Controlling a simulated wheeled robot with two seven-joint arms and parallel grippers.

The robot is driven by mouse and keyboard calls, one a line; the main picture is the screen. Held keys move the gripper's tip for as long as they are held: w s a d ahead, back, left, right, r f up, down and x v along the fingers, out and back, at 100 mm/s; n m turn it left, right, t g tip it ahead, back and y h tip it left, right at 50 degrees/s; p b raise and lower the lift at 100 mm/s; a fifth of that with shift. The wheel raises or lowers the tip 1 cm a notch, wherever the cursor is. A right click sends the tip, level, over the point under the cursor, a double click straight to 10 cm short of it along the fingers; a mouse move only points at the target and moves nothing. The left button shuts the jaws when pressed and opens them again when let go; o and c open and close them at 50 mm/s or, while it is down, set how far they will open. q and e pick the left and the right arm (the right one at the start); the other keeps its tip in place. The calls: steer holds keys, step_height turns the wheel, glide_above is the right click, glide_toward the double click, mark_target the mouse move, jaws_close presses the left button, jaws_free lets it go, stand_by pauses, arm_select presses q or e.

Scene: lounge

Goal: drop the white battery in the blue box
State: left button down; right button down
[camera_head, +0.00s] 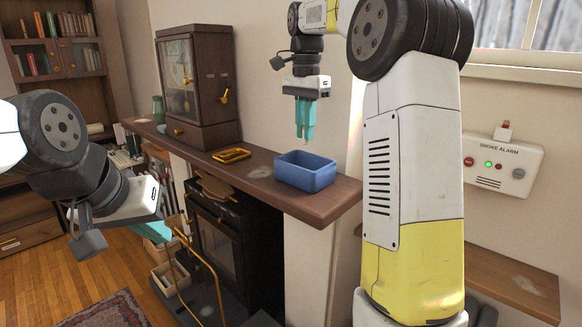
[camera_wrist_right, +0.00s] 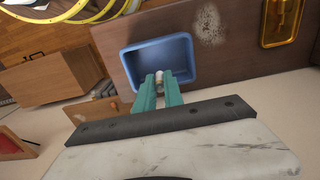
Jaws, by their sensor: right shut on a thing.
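The blue box (camera_head: 317,180) stands open on the brown mantel shelf. It also shows in the right wrist view (camera_wrist_right: 188,75). My right gripper (camera_head: 305,138) points down above the box, apart from it. In the right wrist view its teal fingers (camera_wrist_right: 159,90) are shut on the small white battery (camera_wrist_right: 159,77), whose end shows between the fingertips against the box's inside. Most of the battery is hidden by the fingers. My left gripper (camera_head: 152,232) is low at the left, away from the shelf; its finger gap cannot be made out.
The mantel shelf (camera_head: 245,187) carries a yellow tray (camera_head: 231,155), also in the right wrist view (camera_wrist_right: 281,22), and a wooden clock (camera_head: 195,85). A smoke alarm (camera_head: 504,165) is on the right wall above a lower wooden shelf (camera_head: 515,283). A dark stove (camera_head: 225,245) stands below the mantel.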

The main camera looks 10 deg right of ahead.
step_height(320, 180, down, 9)
steer(key=shift+f, duration=0.1)
stand_by(0.3)
steer(key=c, duration=1.5)
jaws_free()
steer(key=shift+f, duration=0.1)
steer(key=shift+o, duration=0.2)
